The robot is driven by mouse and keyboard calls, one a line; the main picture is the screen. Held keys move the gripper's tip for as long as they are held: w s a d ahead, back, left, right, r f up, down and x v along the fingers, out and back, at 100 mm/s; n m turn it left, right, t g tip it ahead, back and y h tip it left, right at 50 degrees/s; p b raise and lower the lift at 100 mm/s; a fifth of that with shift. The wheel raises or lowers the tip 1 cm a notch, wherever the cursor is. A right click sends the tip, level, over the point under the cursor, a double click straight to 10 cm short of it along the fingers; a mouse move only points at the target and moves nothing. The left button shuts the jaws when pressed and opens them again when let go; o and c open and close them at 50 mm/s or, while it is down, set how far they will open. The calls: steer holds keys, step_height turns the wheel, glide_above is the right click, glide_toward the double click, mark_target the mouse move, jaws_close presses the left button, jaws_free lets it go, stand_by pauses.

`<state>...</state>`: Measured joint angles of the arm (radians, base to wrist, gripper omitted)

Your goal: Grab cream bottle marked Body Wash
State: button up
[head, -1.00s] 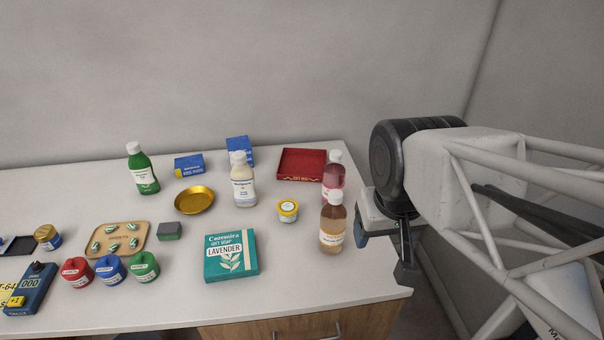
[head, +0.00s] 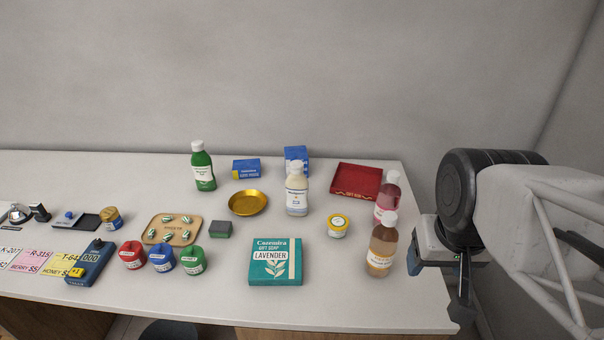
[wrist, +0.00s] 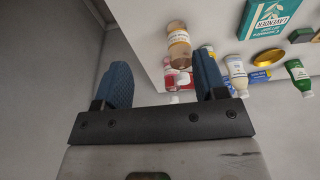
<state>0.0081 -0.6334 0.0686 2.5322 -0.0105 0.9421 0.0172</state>
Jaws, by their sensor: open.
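A cream bottle (head: 297,192) with a white cap and a pale label stands upright near the middle of the counter; the print is too small to read for certain. It also shows in the wrist view (wrist: 236,72), at the right. My gripper (head: 462,290) hangs off the counter's right end, well to the right of the cream bottle, with the amber and pink bottles between. In the wrist view its two blue fingers (wrist: 163,85) are spread apart with nothing between them.
An amber bottle (head: 382,248) and a pink bottle (head: 388,195) stand at the right edge. A yellow-lidded jar (head: 338,226), gold dish (head: 248,203), blue box (head: 296,158) and red tray (head: 357,180) surround the cream bottle. A teal soap box (head: 276,262) lies in front.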

mark_target(301, 168)
steer(key=shift+o, duration=0.5)
steer(key=shift+w, duration=0.1)
steer(key=w+a+f+n+t+y, duration=0.1)
steer(key=w+a+f+n+t, duration=0.2)
steer(key=w, duration=1)
steer(key=w+a+t, duration=0.2)
steer(key=w+t, duration=0.3)
steer(key=w, duration=0.8)
steer(key=w+a+f+n+t+y, duration=0.1)
steer(key=w+a+f+y, duration=0.1)
steer(key=a, duration=0.3)
steer(key=w+a+f+n+t+y, duration=0.1)
steer(key=w+a+f+n+y, duration=0.1)
steer(key=w+a+y, duration=0.2)
steer(key=w+a+f+n+t+y, duration=0.1)
steer(key=w+a+f+n+y, duration=0.1)
steer(key=w+a+y, duration=0.2)
steer(key=shift+w+a, duration=0.2)
steer(key=shift+a, duration=0.55)
steer(key=shift+w+a, duration=0.2)
steer(key=shift+a, duration=0.5)
steer(key=shift+a+f+n+y, duration=0.3)
steer(key=shift+a+f+y, duration=0.1)
steer(key=shift+a+y, duration=0.25)
